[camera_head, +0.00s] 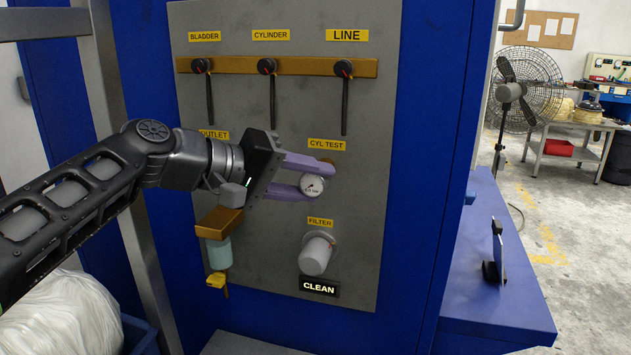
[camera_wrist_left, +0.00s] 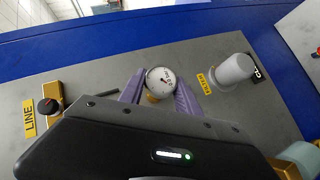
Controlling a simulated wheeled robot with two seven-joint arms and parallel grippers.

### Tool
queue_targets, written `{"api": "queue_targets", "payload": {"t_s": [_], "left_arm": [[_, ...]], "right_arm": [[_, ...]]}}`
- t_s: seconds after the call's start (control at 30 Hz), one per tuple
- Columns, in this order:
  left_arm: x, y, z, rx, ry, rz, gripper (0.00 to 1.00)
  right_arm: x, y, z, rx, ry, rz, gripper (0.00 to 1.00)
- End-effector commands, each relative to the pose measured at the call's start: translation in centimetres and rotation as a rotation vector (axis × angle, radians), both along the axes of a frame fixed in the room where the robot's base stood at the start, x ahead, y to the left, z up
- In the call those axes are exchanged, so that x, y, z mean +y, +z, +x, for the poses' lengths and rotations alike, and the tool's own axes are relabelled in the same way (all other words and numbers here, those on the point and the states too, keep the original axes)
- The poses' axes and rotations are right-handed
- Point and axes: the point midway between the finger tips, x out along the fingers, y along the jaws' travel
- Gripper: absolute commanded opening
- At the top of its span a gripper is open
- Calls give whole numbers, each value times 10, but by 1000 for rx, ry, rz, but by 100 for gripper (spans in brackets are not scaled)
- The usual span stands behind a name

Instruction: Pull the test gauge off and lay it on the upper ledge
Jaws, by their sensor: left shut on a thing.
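The test gauge (camera_head: 312,185) is a small round white dial just below the CYL TEST label on the grey panel (camera_head: 350,215). My left gripper (camera_head: 311,178) has its two purple fingers on either side of the gauge and is shut on it. In the left wrist view the gauge (camera_wrist_left: 161,82) sits between the purple fingertips (camera_wrist_left: 160,92), with a brass part behind it. I cannot tell whether the gauge is still seated on its fitting. My right gripper is not in view. I cannot tell which surface is the upper ledge.
Three black-handled valves hang from a brass bar (camera_head: 220,66) above. A grey filter knob (camera_head: 316,255) is below the gauge, and a brass outlet unit (camera_head: 218,222) is at lower left. A blue shelf (camera_head: 490,300) with a small upright plate (camera_head: 497,255) is at right.

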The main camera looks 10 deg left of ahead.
Motion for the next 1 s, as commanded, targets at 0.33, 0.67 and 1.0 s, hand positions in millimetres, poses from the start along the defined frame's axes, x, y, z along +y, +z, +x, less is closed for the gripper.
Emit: {"api": "queue_targets", "payload": {"t_s": [0.33, 0.67, 1.0], "left_arm": [[1, -1, -18, -2, 0, 0, 0], [2, -1, -36, -2, -1, -1, 0], [3, 0, -47, -1, -1, 0, 0]], "right_arm": [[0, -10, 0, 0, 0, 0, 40], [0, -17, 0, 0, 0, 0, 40], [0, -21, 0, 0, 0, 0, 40]]}}
